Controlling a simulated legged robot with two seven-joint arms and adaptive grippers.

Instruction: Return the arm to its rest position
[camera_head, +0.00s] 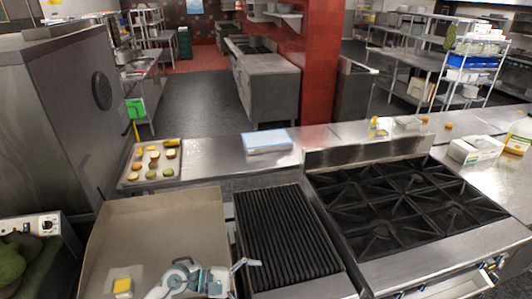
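One of my arms shows at the bottom edge, left of centre, with white and teal parts. It appears to be my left arm, and its gripper (245,265) points to the right over the edge between the flat steel cooking surface (160,235) and the ribbed grill (285,235). Its fingers are small and partly hidden, so I cannot tell whether they are apart. I see nothing clearly held in it. My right arm and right gripper are out of view.
A yellow-topped block (122,286) sits on the flat surface. A black burner stove (405,205) stands right of the grill. Behind are a tray (133,177) of several food pieces, a white-blue box (267,141) and a white carton (475,149). A tall steel cabinet (55,110) stands left.

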